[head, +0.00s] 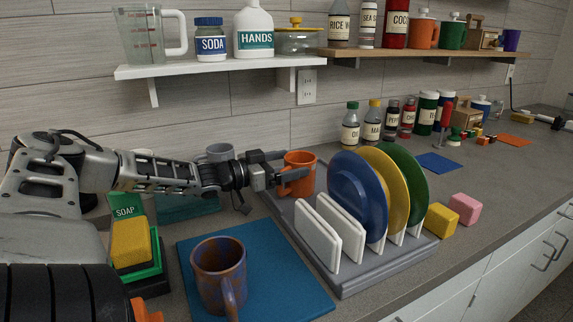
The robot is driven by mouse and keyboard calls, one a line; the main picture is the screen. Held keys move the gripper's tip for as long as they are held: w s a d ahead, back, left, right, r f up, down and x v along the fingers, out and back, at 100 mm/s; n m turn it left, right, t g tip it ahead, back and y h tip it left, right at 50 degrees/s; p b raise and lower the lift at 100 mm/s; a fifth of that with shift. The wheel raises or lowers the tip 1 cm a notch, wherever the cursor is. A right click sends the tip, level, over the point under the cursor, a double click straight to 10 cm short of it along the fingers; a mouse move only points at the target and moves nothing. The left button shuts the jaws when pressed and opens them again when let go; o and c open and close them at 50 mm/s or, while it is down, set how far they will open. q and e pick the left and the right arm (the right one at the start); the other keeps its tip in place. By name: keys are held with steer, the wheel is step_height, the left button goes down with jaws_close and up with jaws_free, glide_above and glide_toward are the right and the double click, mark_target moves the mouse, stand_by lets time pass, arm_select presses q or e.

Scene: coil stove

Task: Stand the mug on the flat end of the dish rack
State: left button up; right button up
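An orange mug (302,160) is upright at the far left end of the grey dish rack (350,283), over its flat part. Whether its base touches the rack is hard to see. My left gripper (284,166) reaches in from the left, with one finger at the mug's far side and one at its near side. I cannot tell whether the fingers press on it. A brown and blue mug (208,262) stands on a blue mat (290,268) in front. My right gripper is out of view.
Blue, yellow and green plates (356,190) and white boards (317,233) stand in the rack. Yellow (440,208) and pink (464,208) blocks lie to its right. Bottles (350,130) stand behind. A sponge holder (150,270) is at left. Shelves (215,66) hang above.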

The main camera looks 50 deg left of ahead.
arm_select(q)
steer(key=shift+s+r+p, duration=0.1)
steer(key=shift+r+p, duration=0.25)
steer(key=shift+p, duration=0.2)
steer(key=p+v, duration=0.1)
steer(key=p, duration=0.1)
steer(key=p+v, duration=0.1)
steer(key=p, duration=0.1)
steer(key=p+v, duration=0.2)
steer(key=shift+r, duration=0.25)
steer(key=p+v, duration=0.1)
steer(key=v, duration=0.6)
steer(key=shift+s+f, duration=0.35)
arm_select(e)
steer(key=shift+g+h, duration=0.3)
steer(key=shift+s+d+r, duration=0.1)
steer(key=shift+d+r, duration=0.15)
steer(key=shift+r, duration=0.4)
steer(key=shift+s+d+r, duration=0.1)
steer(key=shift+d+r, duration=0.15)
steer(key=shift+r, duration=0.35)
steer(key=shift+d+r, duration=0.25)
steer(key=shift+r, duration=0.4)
arm_select(q)
steer(key=shift+a, duration=0.15)
